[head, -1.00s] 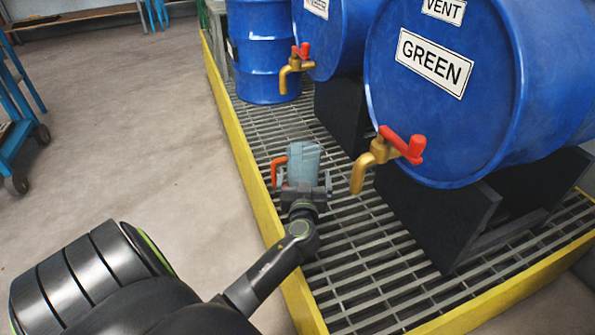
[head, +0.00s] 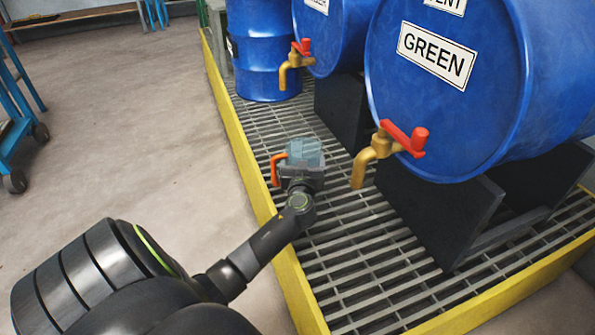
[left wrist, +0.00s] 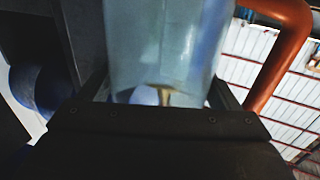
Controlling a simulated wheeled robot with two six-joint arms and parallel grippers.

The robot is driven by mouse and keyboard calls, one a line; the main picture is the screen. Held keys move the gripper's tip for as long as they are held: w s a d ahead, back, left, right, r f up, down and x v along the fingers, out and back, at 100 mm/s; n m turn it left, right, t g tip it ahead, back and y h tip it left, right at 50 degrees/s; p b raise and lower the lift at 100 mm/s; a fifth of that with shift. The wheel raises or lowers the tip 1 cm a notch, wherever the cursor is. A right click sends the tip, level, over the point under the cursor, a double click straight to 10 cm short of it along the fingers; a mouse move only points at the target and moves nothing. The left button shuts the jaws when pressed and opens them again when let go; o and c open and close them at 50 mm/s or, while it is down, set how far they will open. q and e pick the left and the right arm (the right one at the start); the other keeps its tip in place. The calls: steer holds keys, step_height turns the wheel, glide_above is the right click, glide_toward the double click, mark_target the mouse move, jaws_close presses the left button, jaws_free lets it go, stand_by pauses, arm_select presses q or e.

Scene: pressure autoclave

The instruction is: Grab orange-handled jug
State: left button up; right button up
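The jug (head: 304,153) is clear and bluish with an orange handle (head: 277,170) on its left side. It is over the metal grating, in front of the spigot of the drum labelled GREEN. My left gripper (head: 302,172) is at the jug and hides its lower part in the head view. In the left wrist view the jug (left wrist: 165,45) fills the space between the two dark fingers, with its handle (left wrist: 285,50) to the right. The fingers lie close along its sides; whether they press on it is unclear. My right gripper is not in view.
A blue drum labelled GREEN (head: 440,110) lies on black supports, with a brass, red-handled spigot (head: 375,153) right of the jug. A second spigot (head: 292,65) is further back. A yellow edge (head: 245,160) borders the grating (head: 370,250).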

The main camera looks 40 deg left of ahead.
arm_select(q)
steer(key=c, duration=0.5)
steer(key=shift+r, duration=0.1)
steer(key=shift+c, duration=0.2)
